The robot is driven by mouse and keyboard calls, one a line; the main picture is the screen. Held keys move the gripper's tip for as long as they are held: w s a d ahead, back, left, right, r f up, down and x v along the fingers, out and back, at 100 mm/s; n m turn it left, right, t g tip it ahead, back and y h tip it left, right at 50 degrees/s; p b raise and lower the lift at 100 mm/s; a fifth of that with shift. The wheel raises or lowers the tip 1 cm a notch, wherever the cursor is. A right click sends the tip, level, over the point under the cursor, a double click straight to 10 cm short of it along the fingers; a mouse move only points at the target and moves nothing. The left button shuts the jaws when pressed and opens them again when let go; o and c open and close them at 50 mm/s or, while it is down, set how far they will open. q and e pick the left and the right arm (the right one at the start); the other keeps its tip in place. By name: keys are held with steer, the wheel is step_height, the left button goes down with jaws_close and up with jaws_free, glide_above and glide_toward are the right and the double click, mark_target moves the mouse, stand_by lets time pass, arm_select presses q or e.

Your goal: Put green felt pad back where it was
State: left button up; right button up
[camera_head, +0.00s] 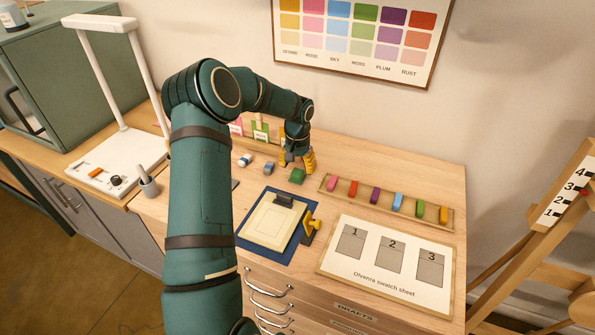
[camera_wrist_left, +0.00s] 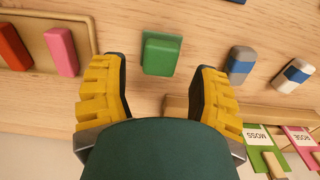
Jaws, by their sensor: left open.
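The green felt pad (camera_head: 297,176) is a small green block lying on the wooden table, left of the tray of coloured sticks. In the left wrist view the pad (camera_wrist_left: 162,55) lies ahead, between the lines of the two yellow fingers. My left gripper (camera_head: 297,162) hangs just behind and over the pad, with its fingers apart on either side. In the wrist view my left gripper (camera_wrist_left: 158,72) is open and empty, and neither finger visibly touches the pad. My right gripper is not in view.
A blue-grey block (camera_head: 269,168) and a blue-and-white block (camera_head: 245,160) lie left of the pad. A wooden tray (camera_head: 329,194) of coloured sticks is at the right. A blue mat (camera_head: 247,244) and swatch sheet (camera_head: 385,288) lie in front. Label cards (camera_head: 260,131) stand behind.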

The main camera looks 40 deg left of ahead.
mark_target(297, 171)
arm_select(q)
step_height(297, 171, up, 9)
steer(key=shift+p, duration=0.35)
steer(key=shift+f, duration=0.1)
stand_by(0.4)
